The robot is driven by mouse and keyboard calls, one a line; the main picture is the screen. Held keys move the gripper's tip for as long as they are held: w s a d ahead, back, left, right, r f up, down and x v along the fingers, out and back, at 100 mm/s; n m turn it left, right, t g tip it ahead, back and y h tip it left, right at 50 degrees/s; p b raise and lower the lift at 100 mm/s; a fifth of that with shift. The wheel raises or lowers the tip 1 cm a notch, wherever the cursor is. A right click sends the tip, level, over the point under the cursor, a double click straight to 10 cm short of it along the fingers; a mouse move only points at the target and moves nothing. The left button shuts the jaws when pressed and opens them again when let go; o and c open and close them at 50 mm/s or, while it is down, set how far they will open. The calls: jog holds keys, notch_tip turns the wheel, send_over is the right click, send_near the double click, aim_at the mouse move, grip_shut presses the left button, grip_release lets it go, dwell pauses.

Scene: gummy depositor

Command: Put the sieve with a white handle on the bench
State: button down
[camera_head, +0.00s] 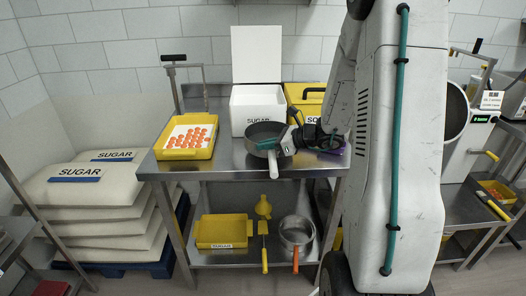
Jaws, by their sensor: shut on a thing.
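The sieve with a white handle (264,131) is a round, dark grey bowl over the right half of the steel bench (228,165). Its white handle points toward the front edge. My gripper (281,146) comes in from the right and is shut on the sieve near where the handle meets the bowl. The fingers cover part of the rim and handle. I cannot tell whether the sieve touches the bench top or is just above it.
A yellow tray (163,153) with orange pieces stands at the bench's left. A white box (256,98) and a yellow box (304,97) stand behind. My arm hides much of the right side.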

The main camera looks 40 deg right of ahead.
jog(key=shift+s+f, duration=0.15)
jog(key=shift+f, duration=1.25)
jog(key=shift+f, duration=0.15)
jog(key=c, duration=1.6)
grip_release()
